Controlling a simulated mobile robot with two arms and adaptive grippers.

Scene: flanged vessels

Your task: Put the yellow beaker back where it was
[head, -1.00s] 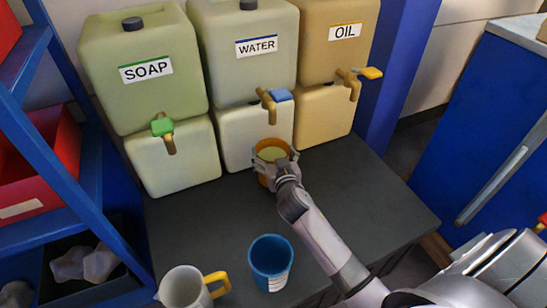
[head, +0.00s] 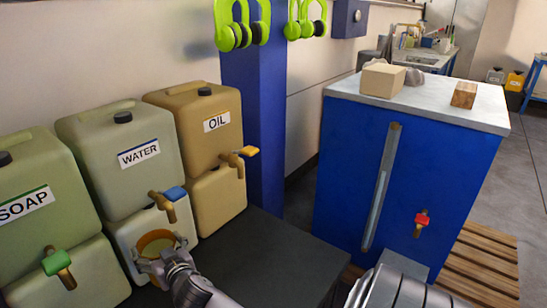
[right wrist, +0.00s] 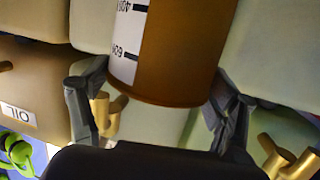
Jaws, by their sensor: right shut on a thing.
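The yellow beaker (head: 157,241) is upright in the head view, just below the tap of the WATER container (head: 141,157). My right gripper (head: 161,253) is shut around it. In the right wrist view the beaker (right wrist: 180,50) looks amber, with a white graduated label, and sits between the two dark fingers (right wrist: 157,100). I cannot tell whether the beaker touches the counter. My left gripper is not in view.
The SOAP container (head: 25,207) and the OIL container (head: 216,123) flank the WATER one. The dark counter (head: 275,258) is bare to the right of the beaker. Past a blue post (head: 255,130) stands a blue cabinet (head: 340,180) with a box (head: 383,80) and a wooden block (head: 464,95) on top.

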